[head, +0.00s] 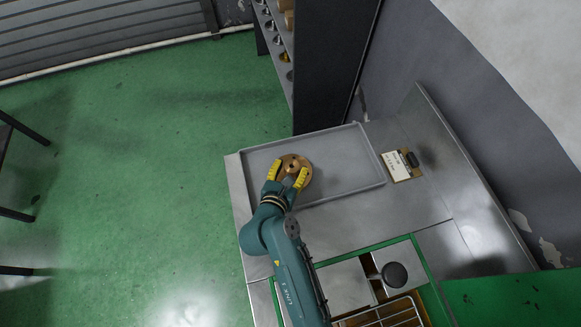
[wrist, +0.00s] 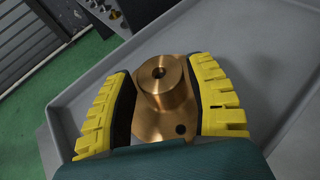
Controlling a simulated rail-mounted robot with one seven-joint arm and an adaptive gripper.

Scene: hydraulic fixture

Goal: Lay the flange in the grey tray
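The flange (head: 293,163) is a brass-coloured round plate with a raised, bored boss. It is over the left part of the grey tray (head: 345,158), within its outline in the head view. My gripper (head: 288,174) has yellow fingers, one on each side of the flange. In the wrist view the dark finger pads close in on both sides of the boss of the flange (wrist: 164,85), and my gripper (wrist: 160,90) looks shut on it. The boss points up toward the wrist camera. The fingers hide parts of the plate's edge. I cannot tell whether the flange touches the tray floor.
The right part of the tray is empty. A labelled plate with a dark object (head: 402,164) lies right of the tray. A black knob (head: 394,274) and a wire rack (head: 385,315) are nearer the front. A dark shelf unit (head: 325,60) stands behind the bench.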

